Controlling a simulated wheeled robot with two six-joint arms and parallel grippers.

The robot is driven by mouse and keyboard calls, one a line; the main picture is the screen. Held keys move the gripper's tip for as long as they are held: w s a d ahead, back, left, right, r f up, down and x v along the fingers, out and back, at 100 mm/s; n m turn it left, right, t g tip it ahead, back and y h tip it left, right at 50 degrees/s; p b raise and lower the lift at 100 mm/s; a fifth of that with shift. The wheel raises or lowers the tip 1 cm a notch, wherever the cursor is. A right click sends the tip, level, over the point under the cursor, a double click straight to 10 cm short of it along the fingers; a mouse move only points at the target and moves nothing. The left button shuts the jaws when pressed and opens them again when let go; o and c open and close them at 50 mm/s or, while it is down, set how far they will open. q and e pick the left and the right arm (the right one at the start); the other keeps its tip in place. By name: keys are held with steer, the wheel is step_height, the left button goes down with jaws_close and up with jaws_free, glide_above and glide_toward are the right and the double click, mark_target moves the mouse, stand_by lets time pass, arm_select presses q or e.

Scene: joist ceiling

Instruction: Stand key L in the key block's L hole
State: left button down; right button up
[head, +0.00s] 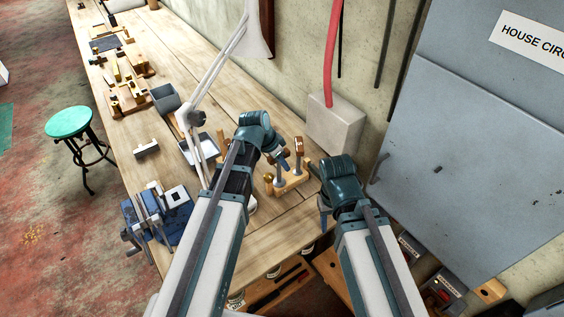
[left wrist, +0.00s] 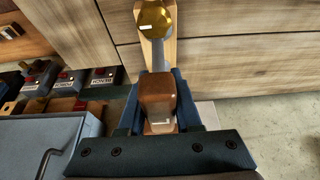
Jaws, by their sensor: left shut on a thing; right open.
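The wooden key block (head: 291,184) stands on the bench near its right edge. A brass-knobbed key (head: 268,178) is at its near left end; the brass knob (left wrist: 153,20) also shows beyond my fingers in the left wrist view. My left gripper (head: 284,163) is over the block, shut on a brown-headed key (left wrist: 158,98). A brown head (head: 299,144) on a grey shaft shows above the block beside my fingers. I cannot read any letter, nor tell whether the held key's lower end is in a hole. My right gripper (head: 323,204) is open and empty, right of the block.
A white lamp arm (head: 190,115) rises just left of my left arm. A blue vise (head: 150,212) stands on the near left bench. A pale box (head: 335,124) and a grey panel (head: 470,120) are on the wall at right. Wooden fixtures (head: 125,95) stand farther along the bench.

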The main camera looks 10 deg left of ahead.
arm_select(q)
steer(key=shift+f, duration=0.2)
steer(key=c, duration=0.5)
jaws_free()
steer(key=shift+r, duration=0.1)
steer(key=p+v, duration=1.2)
steer(key=v, duration=0.2)
steer(key=shift+p, duration=0.35)
step_height(320, 180, up, 4)
steer(key=p, duration=0.4)
